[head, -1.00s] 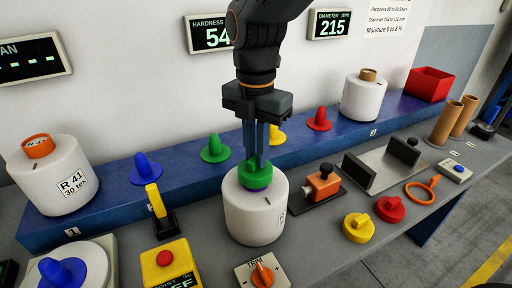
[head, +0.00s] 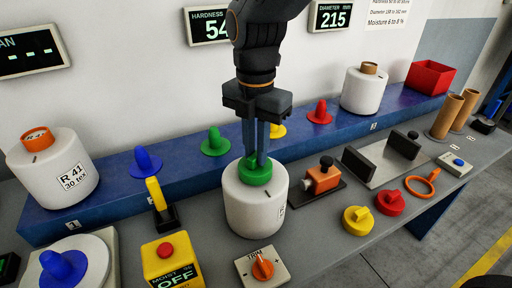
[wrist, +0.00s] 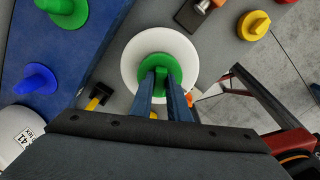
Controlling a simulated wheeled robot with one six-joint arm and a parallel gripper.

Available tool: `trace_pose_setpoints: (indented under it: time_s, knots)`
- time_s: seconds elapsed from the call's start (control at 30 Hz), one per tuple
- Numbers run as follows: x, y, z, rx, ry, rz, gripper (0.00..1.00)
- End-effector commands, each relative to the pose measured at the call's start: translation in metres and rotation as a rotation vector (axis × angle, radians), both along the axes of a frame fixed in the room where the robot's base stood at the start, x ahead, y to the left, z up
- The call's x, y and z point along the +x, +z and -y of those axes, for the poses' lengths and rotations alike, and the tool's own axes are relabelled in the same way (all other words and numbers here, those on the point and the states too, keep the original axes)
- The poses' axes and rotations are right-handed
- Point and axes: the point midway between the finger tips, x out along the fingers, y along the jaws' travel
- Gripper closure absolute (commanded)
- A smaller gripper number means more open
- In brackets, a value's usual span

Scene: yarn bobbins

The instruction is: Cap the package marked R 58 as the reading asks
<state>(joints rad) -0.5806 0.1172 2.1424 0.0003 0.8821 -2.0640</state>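A white yarn package (head: 252,212) stands upright on the grey bench in the middle of the head view. Its label is at its right edge and too edge-on to read. A green cap (head: 255,172) is at the middle of its top face; it also shows in the wrist view (wrist: 174,66), within the white top (wrist: 130,67). My gripper (head: 257,160) points straight down, its two fingers shut on the upright grip of the green cap. The fingers (wrist: 160,88) hide part of the cap. The cap looks seated on the package, but its underside is hidden.
Package R 41 (head: 50,185) is left. Hardness (head: 213,30) reads 54, diameter (head: 331,15) 215.

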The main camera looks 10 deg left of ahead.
Motion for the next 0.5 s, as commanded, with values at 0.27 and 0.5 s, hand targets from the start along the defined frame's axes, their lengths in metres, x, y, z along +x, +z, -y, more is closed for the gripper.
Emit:
trace_pose_setpoints:
  time_s: [0.27, 0.5]
  knots:
    - [0.0, 0.0004, 0.0, 0.0, 0.0, 0.0, 0.65]
    - [0.0009, 0.0095, -0.0006, 0.002, 0.0, 0.003, 0.65]
